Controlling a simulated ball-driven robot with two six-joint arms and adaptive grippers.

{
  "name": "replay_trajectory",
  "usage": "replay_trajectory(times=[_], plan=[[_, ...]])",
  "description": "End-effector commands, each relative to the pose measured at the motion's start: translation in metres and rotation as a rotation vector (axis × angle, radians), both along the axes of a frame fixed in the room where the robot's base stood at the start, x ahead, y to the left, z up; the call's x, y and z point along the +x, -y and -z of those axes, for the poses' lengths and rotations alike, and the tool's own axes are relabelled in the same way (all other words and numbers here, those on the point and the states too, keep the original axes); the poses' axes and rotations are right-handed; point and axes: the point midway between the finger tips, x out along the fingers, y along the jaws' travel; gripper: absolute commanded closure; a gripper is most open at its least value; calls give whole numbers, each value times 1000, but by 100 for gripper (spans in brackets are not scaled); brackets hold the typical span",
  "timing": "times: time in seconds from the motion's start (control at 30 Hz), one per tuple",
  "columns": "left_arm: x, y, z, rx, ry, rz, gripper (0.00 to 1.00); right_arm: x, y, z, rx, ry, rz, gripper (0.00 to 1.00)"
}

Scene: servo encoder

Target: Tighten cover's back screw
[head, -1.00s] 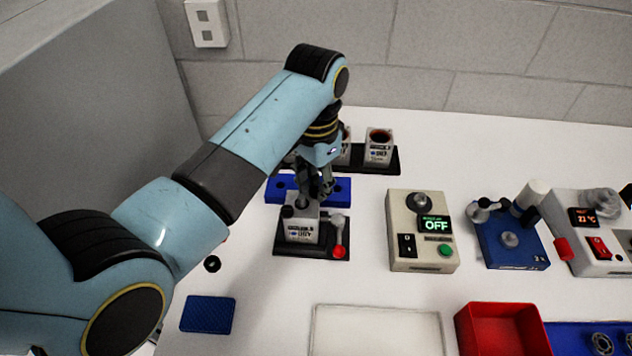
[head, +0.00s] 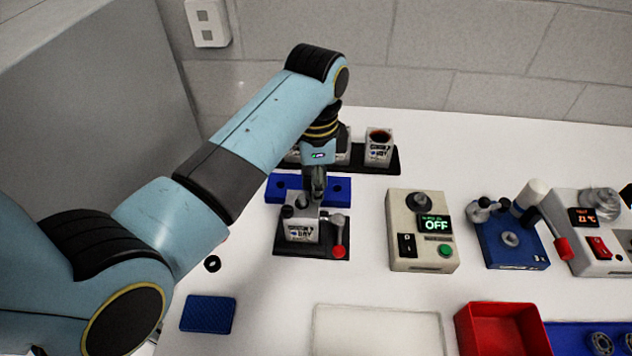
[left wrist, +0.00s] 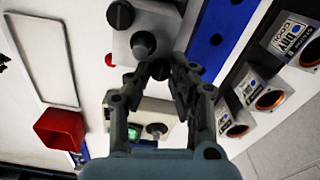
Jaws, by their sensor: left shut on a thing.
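The servo unit (head: 303,231) is a pale block with a printed label, upright in a black fixture (head: 290,251). Its grey cover (left wrist: 120,45) shows a dark front screw knob (left wrist: 120,14) and a dark middle shaft (left wrist: 143,44). My left gripper (head: 317,196) points straight down at the back of the cover. In the left wrist view my left gripper (left wrist: 160,72) has its fingertips shut on the dark back screw (left wrist: 160,70), mostly hidden between them. My right gripper is in neither view.
A red-knobbed lever (head: 339,251) stands right of the unit. A blue block with holes (head: 341,191) and a black rack (head: 391,167) with labelled units lie behind. A control box (head: 421,255) reading OFF, a blue device (head: 509,252) and a red bin (head: 500,335) lie right.

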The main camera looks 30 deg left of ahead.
Motion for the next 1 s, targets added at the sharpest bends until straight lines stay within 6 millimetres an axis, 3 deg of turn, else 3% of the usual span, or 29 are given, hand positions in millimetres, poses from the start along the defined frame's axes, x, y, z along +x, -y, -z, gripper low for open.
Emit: replay_trajectory(times=[0.47,0.5,0.63,1.0], plan=[[1,-1,-1,2,3,12,100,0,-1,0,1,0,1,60],[1,-1,-1,2,3,12,75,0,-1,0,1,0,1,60],[1,-1,-1,2,2,12,58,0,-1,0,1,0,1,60],[1,0,-9,0,5,11,56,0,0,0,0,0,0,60]])
